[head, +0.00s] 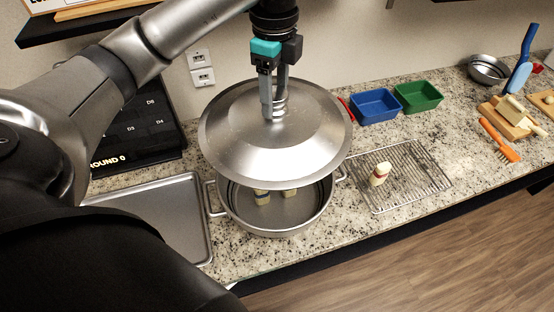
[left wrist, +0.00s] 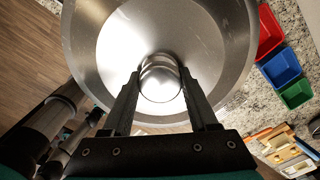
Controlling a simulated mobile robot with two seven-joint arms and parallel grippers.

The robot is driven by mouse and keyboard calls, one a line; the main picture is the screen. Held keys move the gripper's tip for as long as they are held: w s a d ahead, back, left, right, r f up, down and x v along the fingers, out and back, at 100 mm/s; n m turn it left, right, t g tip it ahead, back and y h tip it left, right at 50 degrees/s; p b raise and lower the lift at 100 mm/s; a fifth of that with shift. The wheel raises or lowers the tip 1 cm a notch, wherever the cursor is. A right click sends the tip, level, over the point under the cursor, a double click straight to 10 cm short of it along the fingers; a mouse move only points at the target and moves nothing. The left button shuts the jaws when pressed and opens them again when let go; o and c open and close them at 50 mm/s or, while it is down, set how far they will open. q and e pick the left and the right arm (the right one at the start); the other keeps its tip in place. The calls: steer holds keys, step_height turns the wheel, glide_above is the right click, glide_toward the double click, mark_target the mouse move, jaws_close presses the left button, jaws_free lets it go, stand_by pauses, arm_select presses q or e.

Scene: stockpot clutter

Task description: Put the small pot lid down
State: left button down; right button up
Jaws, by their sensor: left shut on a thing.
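The small pot lid (head: 230,140) is a shiny steel disc with a raised centre and a knob on top. My left gripper (head: 273,110) is shut on the knob and holds the lid above the steel stockpot (head: 275,222). In the left wrist view the gripper (left wrist: 160,90) has its fingers on either side of the round knob, and the lid (left wrist: 112,45) fills the upper middle. In the head view the lid hides the back of the pot; the front opening shows small pale items inside. My right gripper is not in view.
A metal tray (head: 170,215) lies left of the pot. A wire rack (head: 415,180) with a small bottle-like item (head: 380,174) lies right. Blue (head: 376,107) and green (head: 418,97) bins stand behind. Farther right are a metal bowl (head: 488,69), boards and a brush.

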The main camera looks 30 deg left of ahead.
mark_target(275, 119)
arm_select(q)
step_height(275, 119, down, 18)
steer(key=b, duration=0.1)
stand_by(0.4)
steer(key=shift+f, duration=0.15)
steer(key=shift+f, duration=0.1)
steer(key=shift+c, duration=0.9)
jaws_free()
step_height(275, 119, up, 12)
steer(key=shift+r, duration=0.15)
